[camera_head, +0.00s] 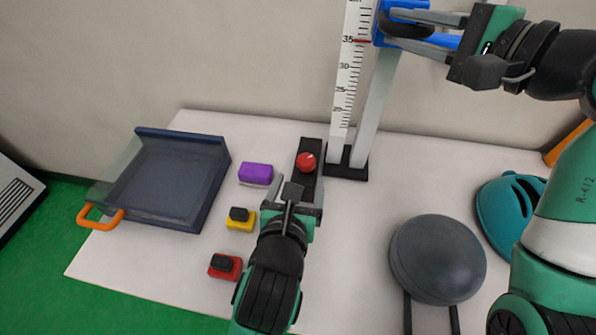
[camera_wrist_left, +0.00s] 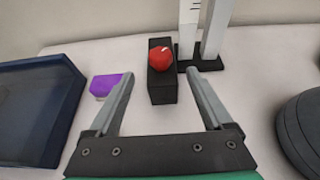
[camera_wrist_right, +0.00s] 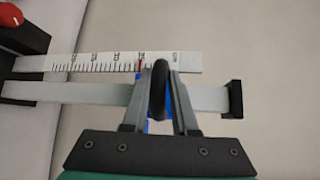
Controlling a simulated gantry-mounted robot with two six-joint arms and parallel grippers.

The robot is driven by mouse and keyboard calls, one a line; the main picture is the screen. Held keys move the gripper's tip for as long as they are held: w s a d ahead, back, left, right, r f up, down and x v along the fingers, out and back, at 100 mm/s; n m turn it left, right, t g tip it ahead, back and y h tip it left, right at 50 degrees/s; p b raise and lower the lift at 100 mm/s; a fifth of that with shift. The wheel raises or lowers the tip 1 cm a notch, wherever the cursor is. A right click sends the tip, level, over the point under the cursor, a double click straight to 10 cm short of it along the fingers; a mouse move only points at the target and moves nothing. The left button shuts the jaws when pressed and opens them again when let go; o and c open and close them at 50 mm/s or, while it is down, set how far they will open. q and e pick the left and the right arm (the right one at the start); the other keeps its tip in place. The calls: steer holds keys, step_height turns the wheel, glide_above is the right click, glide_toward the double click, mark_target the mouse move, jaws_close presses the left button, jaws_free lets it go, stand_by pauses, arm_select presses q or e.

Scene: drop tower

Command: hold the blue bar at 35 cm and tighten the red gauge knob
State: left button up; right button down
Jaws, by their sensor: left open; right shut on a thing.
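The blue bar (camera_head: 448,40) is on the upright post at the top of the head view, with a red mark beside it at about 35 on the white scale (camera_head: 345,70). My right gripper (camera_head: 392,22) is shut on it; the right wrist view shows the fingers (camera_wrist_right: 160,85) around a dark grip with blue (camera_wrist_right: 154,124) behind it. The red gauge knob (camera_head: 306,162) sits on a black block (camera_head: 309,186) left of the post's foot; it also shows in the left wrist view (camera_wrist_left: 161,57). My left gripper (camera_head: 291,190) is open and empty, in front of the knob.
A dark blue tray (camera_head: 175,185) with an orange handle stands at the left. A purple block (camera_head: 256,173), a yellow block (camera_head: 240,224) and a red block (camera_head: 225,266) lie near it. A grey round stool (camera_head: 437,260) and teal helmet (camera_head: 508,205) are at the right.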

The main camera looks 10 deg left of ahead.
arm_select(q)
steer(key=shift+s+r, duration=0.15)
steer(key=shift+s, duration=0.3)
steer(key=shift+o, duration=0.2)
step_height(320, 180, up, 4)
steer(key=w+r+n+t, duration=0.1)
steer(key=w+n+t, duration=0.1)
steer(key=t, duration=0.1)
steer(key=m+t, duration=0.2)
glide_toward(304, 169)
steer(key=w, duration=1.2)
steer(key=shift+r, duration=0.1)
steer(key=c, duration=1.4)
